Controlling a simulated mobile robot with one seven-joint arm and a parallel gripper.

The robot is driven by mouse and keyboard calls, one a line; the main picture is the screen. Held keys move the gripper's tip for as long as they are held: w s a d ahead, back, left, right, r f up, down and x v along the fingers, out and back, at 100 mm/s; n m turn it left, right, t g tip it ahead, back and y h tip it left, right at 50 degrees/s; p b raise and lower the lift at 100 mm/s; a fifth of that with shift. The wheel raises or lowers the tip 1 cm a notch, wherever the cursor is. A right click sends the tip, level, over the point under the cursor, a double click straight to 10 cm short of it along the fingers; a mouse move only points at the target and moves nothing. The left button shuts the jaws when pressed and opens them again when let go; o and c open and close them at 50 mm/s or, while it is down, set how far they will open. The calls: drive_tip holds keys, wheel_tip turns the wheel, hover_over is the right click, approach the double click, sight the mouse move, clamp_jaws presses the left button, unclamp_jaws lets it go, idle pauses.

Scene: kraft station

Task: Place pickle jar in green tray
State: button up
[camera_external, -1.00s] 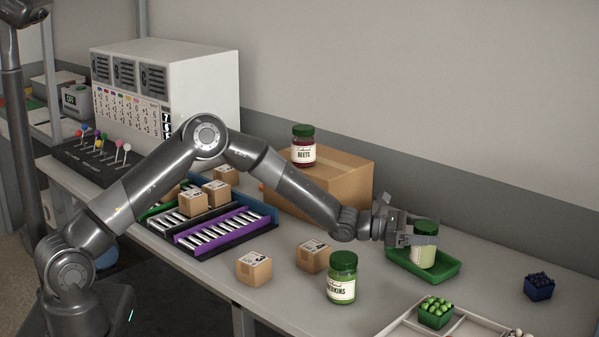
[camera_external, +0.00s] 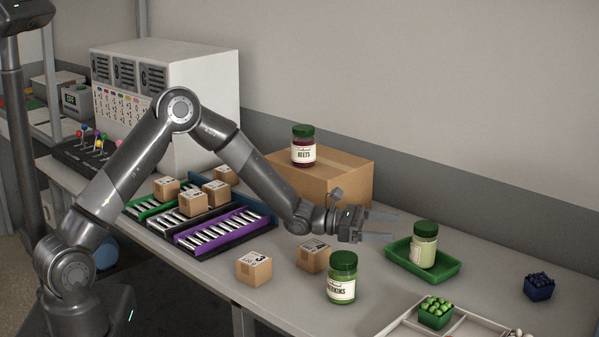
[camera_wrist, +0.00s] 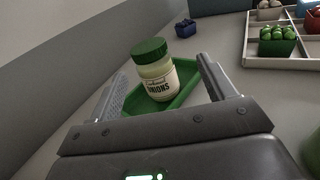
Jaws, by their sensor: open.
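A green-lidded jar of pale contents (camera_external: 424,246) stands in the green tray (camera_external: 447,271) on the right of the table. In the wrist view the jar (camera_wrist: 155,72) reads "ONIONS" and sits upright, slightly tilted in the picture, in the tray (camera_wrist: 127,107). A green jar labelled as gherkins (camera_external: 342,279) stands upright on the table, left of and nearer than the tray. My gripper (camera_external: 392,226) is open and empty, to the left of the tray and clear of the onion jar. Its two fingers also show in the wrist view (camera_wrist: 166,88).
A beets jar (camera_external: 303,147) stands on a cardboard box (camera_external: 340,181) behind my arm. Small cartons (camera_external: 254,268) (camera_external: 313,254) lie beside the gherkins jar. A white divided tray (camera_external: 398,325) holds a green basket (camera_external: 436,313). A blue basket (camera_external: 539,287) stands far right.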

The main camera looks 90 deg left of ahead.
drive_tip(key=s+d+r+m+g+h, duration=0.2)
drive_tip(key=s+d+r+m+g, duration=0.35)
drive_tip(key=s+d+m, duration=0.5)
drive_tip(key=s+d+r+m+g+h, duration=0.3)
drive_tip(key=s+d+r+m+g, duration=0.4)
drive_tip(key=d, duration=0.7)
drive_tip(key=s+d+m+y, duration=0.2)
drive_tip(key=s+m+y, duration=0.45)
drive_tip(key=s, duration=0.95)
drive_tip(key=s+a+m+y, duration=0.1)
drive_tip(key=s+a+m, duration=0.2)
drive_tip(key=s, duration=0.4)
drive_tip(key=s+a+m+y, duration=0.2)
drive_tip(key=s+a+m, duration=0.1)
drive_tip(key=s+m, duration=0.2)
drive_tip(key=shift+s+a+r+t, duration=0.3)
drive_tip(key=shift+s+r+t, duration=0.15)
drive_tip(key=shift+s, duration=0.7)
drive_tip(key=shift+y, duration=0.25)
idle(1.3)
